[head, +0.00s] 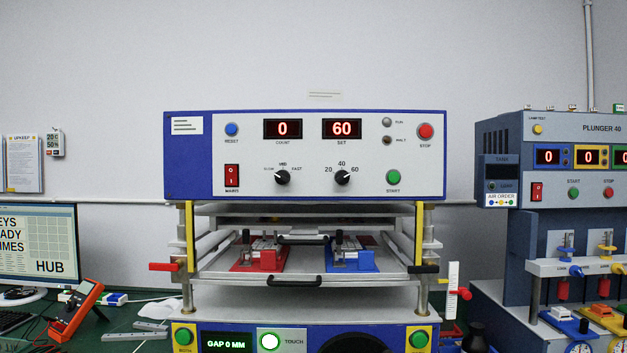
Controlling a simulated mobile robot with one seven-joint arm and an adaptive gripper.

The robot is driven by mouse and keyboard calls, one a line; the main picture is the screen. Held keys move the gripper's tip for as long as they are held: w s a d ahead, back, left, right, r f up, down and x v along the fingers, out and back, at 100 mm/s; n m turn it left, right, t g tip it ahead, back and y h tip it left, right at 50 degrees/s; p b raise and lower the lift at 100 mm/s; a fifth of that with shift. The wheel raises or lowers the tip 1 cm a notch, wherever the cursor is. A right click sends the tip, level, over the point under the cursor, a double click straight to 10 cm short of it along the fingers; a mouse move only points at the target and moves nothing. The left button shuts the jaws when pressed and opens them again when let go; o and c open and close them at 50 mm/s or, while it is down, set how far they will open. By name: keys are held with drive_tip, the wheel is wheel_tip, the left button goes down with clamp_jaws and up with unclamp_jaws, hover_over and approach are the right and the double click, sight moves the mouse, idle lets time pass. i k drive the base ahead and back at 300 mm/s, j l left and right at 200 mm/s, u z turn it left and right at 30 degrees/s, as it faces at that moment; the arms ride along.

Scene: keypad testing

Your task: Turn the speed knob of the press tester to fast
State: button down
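The press tester (305,155) stands in the middle of the head view, with a white front panel in a blue frame. The speed knob (283,177) is the black left knob of two on the panel. The labels SLOW, MID and FAST sit around it, SLOW at left, MID on top and FAST at right. Its small white pointer appears to point left toward SLOW, but it is small to read. My gripper is not in view.
A second knob (342,177) marked 20, 40, 60 is to the right. A red rocker switch (232,175) is to the left and a green START button (393,177) further right. Yellow posts and a black front handle (295,281) stand below. Another tester (560,160) is at right.

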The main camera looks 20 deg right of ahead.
sight(282, 178)
drive_tip(key=i+j+z, duration=0.1)
drive_tip(key=z, duration=0.3)
drive_tip(key=i+j+z, duration=0.1)
drive_tip(key=j+z, duration=0.4)
drive_tip(key=z, duration=0.25)
